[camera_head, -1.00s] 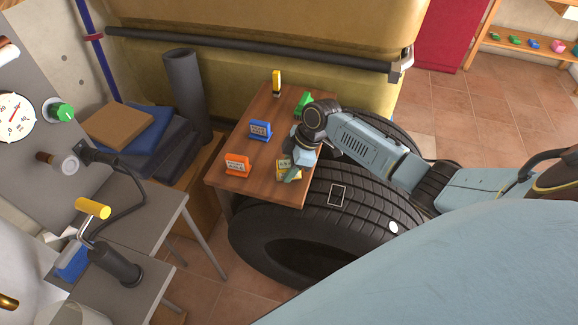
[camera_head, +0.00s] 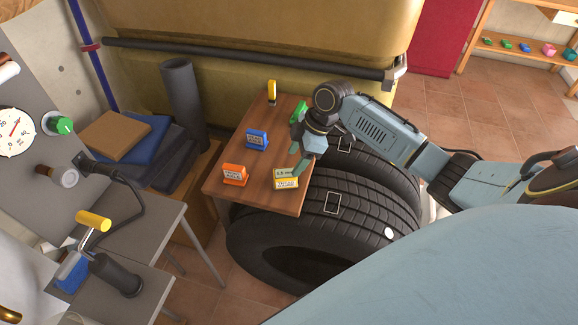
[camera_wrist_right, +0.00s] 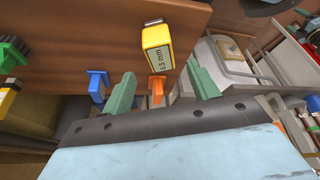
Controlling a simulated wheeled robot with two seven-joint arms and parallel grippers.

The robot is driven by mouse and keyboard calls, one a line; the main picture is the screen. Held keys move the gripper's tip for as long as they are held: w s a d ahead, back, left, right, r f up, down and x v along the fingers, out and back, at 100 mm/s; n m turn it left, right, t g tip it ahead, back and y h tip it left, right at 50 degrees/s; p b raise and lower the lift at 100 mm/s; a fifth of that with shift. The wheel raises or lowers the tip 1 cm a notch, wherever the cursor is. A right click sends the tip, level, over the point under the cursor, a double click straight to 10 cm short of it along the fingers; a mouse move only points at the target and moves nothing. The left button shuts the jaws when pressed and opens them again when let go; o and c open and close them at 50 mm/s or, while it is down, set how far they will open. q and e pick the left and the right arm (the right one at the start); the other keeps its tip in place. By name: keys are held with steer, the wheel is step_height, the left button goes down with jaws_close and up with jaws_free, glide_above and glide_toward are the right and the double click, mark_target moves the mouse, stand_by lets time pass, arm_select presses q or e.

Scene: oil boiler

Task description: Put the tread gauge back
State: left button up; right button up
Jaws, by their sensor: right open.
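The yellow gauge (camera_head: 286,182), with a pale display, stands on the brown wooden table (camera_head: 245,195) near its front right corner. In the right wrist view the yellow gauge (camera_wrist_right: 157,50) shows a reading in mm, and it is just beyond the fingertips. My right gripper (camera_head: 306,160) is open and empty, just behind and above the gauge and apart from it. Both green fingers of my right gripper (camera_wrist_right: 161,74) show spread in the wrist view with nothing held between them. My left gripper is out of view.
An orange tool (camera_head: 234,175), a blue tool (camera_head: 257,140), a green tool (camera_head: 299,111) and another yellow tool (camera_head: 271,93) stand on the table. Large black tires (camera_head: 375,215) lie against its right side. A grey bench (camera_head: 150,225) stands at the left.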

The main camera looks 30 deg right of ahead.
steer(key=shift+v, duration=2)
